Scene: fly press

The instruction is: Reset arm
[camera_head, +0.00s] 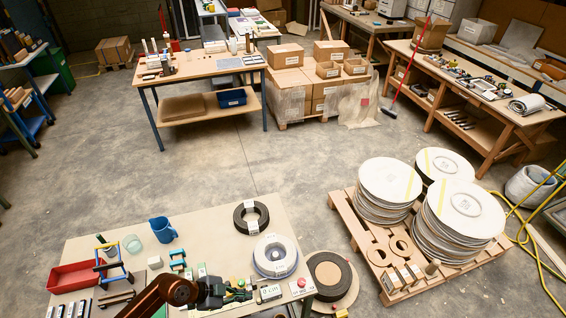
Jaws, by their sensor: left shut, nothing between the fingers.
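My left arm comes in from the bottom edge, its reddish-brown link low over the front of the near table (108,240). My left gripper (240,293) is black, reaches to the right and is shut, with nothing seen held in it. A small green part shows close to its fingertips. I cannot tell whether the gripper touches anything. A small labelled box (270,293) lies just right of the fingertips, and a red round button (301,283) is further right. No fly press can be made out. My right gripper is not in view.
The near table holds a red tray (75,277), a blue jug (162,229), a dark ring (250,216) and a white-grey reel (275,255). A pallet (345,214) with stacked discs stands to the right. Open concrete floor lies behind the table.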

